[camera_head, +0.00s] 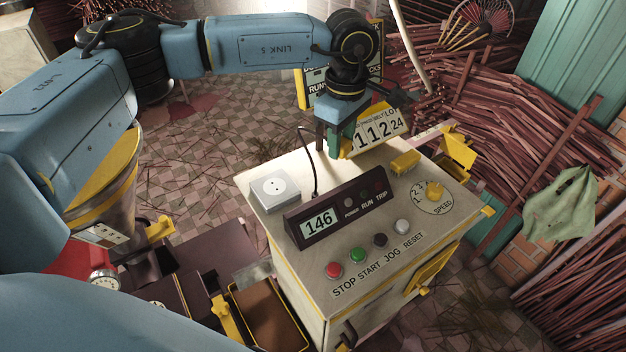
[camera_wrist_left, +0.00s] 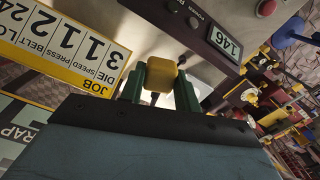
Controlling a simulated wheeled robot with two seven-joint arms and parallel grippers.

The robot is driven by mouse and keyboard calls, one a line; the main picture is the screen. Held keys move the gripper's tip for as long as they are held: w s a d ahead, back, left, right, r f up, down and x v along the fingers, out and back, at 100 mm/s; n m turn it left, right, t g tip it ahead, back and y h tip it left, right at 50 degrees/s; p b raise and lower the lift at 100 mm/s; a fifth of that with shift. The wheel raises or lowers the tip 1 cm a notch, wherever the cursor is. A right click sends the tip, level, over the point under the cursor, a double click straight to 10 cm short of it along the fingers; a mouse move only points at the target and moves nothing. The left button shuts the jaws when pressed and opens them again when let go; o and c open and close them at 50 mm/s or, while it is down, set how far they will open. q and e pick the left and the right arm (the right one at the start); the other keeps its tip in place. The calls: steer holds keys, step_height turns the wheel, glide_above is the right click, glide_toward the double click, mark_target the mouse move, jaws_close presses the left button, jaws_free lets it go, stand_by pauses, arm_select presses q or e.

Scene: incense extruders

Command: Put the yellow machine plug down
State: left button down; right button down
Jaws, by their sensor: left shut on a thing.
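The yellow machine plug (camera_wrist_left: 160,76) is between the green fingers of my left gripper (camera_wrist_left: 160,88) in the left wrist view; the gripper is shut on it. In the head view my left gripper (camera_head: 335,146) points down over the back edge of the control cabinet (camera_head: 272,222), and the plug cannot be made out there. A black cord (camera_head: 314,165) rises from behind the display box toward the gripper. A white socket box (camera_head: 272,189) sits on the cabinet's left back corner, apart from the gripper. My right gripper is not in view.
The dark display box (camera_head: 335,215) reads 146. A yellow block (camera_head: 404,162) lies to the gripper's right, and the job board (camera_head: 380,128) stands behind it. Some bare top shows behind the display.

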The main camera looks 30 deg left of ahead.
arm_select(q)
glide_above(312, 179)
steer(key=shift+n, duration=0.4)
step_height(312, 179, down, 5)
steer(key=shift+a+p, duration=0.1)
steer(key=shift+p, duration=0.55)
step_height(312, 179, down, 4)
steer(key=shift+f+p, duration=0.1)
steer(key=shift+p, duration=0.35)
steer(key=shift+f+b, duration=0.65)
steer(key=shift+b, duration=0.05)
steer(key=c, duration=1)
jaws_free()
steer(key=shift+r, duration=0.15)
